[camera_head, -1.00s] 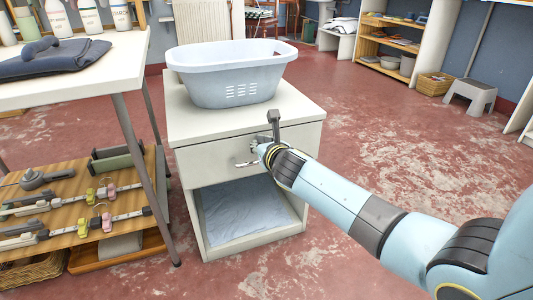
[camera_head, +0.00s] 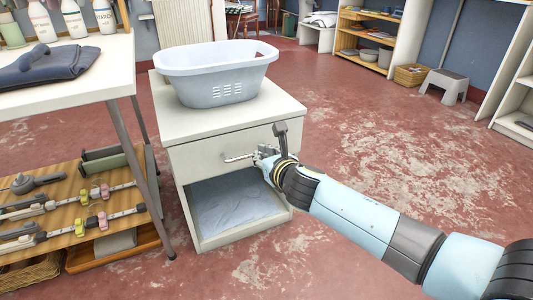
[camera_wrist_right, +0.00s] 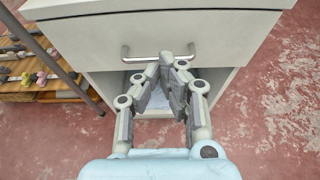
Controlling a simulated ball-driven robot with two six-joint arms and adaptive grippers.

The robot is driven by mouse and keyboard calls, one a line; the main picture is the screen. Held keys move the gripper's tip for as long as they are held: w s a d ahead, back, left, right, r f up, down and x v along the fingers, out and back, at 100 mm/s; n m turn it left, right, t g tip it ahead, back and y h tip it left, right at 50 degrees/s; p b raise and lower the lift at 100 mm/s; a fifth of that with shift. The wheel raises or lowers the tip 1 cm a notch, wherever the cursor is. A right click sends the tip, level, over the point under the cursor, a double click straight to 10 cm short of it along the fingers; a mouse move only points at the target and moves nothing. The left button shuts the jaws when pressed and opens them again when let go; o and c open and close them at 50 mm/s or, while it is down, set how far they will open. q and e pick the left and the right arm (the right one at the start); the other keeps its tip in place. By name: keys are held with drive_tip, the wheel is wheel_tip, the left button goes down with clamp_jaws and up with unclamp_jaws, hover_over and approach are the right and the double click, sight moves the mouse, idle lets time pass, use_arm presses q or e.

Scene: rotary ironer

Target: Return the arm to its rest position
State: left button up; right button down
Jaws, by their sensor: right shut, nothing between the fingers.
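My right arm (camera_head: 355,215) reaches in from the right in the head view. Its gripper (camera_head: 262,153) is just in front of the drawer handle (camera_head: 238,159) of a white cabinet (camera_head: 180,125). In the right wrist view the gripper (camera_wrist_right: 166,60) is shut and empty, its fingertips together just below the silver handle (camera_wrist_right: 140,48). The drawer (camera_wrist_right: 220,35) is closed. I cannot tell whether the fingertips touch the handle. My left gripper is not in view.
A pale blue laundry basket (camera_head: 215,85) stands on the cabinet. A white table (camera_head: 110,80) with a folded dark cloth (camera_head: 50,65) and bottles is at the left, above a wooden shelf (camera_head: 70,220). The red floor (camera_head: 400,130) to the right is mostly clear.

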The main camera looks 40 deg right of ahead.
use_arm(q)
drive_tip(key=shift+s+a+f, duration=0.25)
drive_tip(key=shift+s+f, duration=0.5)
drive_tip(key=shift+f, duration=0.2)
use_arm(e)
drive_tip(key=shift+v, duration=1.3)
drive_tip(key=s+f+m+g, duration=0.4)
drive_tip(key=s+f+m, duration=0.5)
drive_tip(key=s, duration=0.5)
drive_tip(key=s+f+m+g, duration=0.5)
drive_tip(key=s+f+m, duration=0.1)
drive_tip(key=s+f, duration=0.6)
drive_tip(key=s+a+f+m+g+y, duration=0.1)
drive_tip(key=s+a+f+m+g, duration=0.1)
drive_tip(key=s+m, duration=0.6)
drive_tip(key=s+a+f+m+g+y, duration=0.1)
drive_tip(key=s+a+m+g, duration=0.2)
drive_tip(key=s+m, duration=0.5)
use_arm(q)
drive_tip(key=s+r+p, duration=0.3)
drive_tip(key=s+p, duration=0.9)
drive_tip(key=p, duration=0.3)
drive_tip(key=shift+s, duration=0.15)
use_arm(e)
drive_tip(key=s+r+m, duration=0.1)
drive_tip(key=s+r, duration=0.1)
drive_tip(key=s, duration=0.8)
drive_tip(key=shift+s+d+r+m+y, duration=0.3)
drive_tip(key=shift+m, duration=0.1)
